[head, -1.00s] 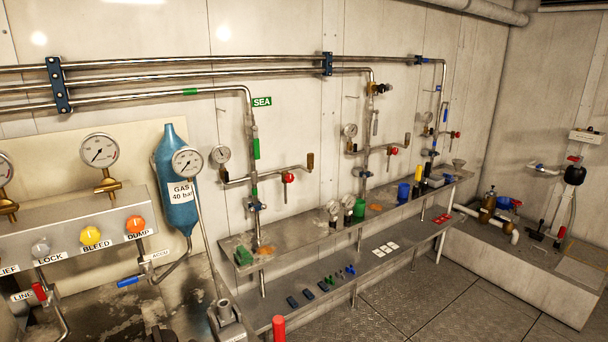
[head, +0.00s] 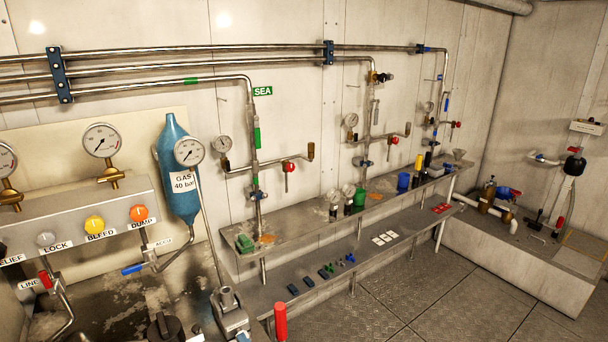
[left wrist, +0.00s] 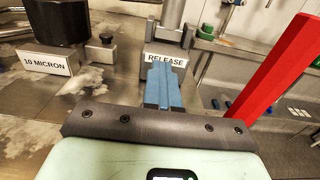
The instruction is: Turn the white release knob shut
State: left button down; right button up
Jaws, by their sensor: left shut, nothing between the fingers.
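My left gripper (left wrist: 165,72) shows in the left wrist view, its blue fingers shut together with nothing between them. The fingers point at the white RELEASE label (left wrist: 177,59) on a metal block and overlap its lower edge. I cannot tell whether they touch the block. I cannot make out the white release knob in either view; it may be hidden behind the fingers or out of frame. In the head view the metal pump block (head: 231,315) stands at the bottom, left of an upright red handle (head: 281,322). I see no gripper clearly in the head view.
In the left wrist view the red handle (left wrist: 275,70) rises close at the right. A black housing (left wrist: 58,20) with a 10 MICRON label (left wrist: 48,64) and a small dark knob (left wrist: 106,40) stand left. A steel shelf (head: 330,275) lies beyond the pump.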

pick_arm(q)
jog(key=shift+w+d+r, duration=0.3)
jog(key=shift+w+r, duration=0.05)
jog(key=shift+w, duration=0.2)
jog(key=shift+w+d+f, duration=0.15)
jog(key=shift+w+d, duration=0.1)
jog(key=shift+w+r+p, duration=0.1)
jog(key=shift+r+p, duration=0.3)
jog(key=shift+p, duration=0.15)
jog(key=shift+s+d+f, duration=0.2)
jog(key=shift+s+d, duration=0.25)
jog(key=shift+d, duration=0.2)
jog(key=v, duration=0.4)
jog(key=shift+s+f+p, duration=0.1)
jog(key=shift+s+p, duration=0.05)
jog(key=shift+p, duration=0.2)
jog(key=shift+s, duration=0.1)
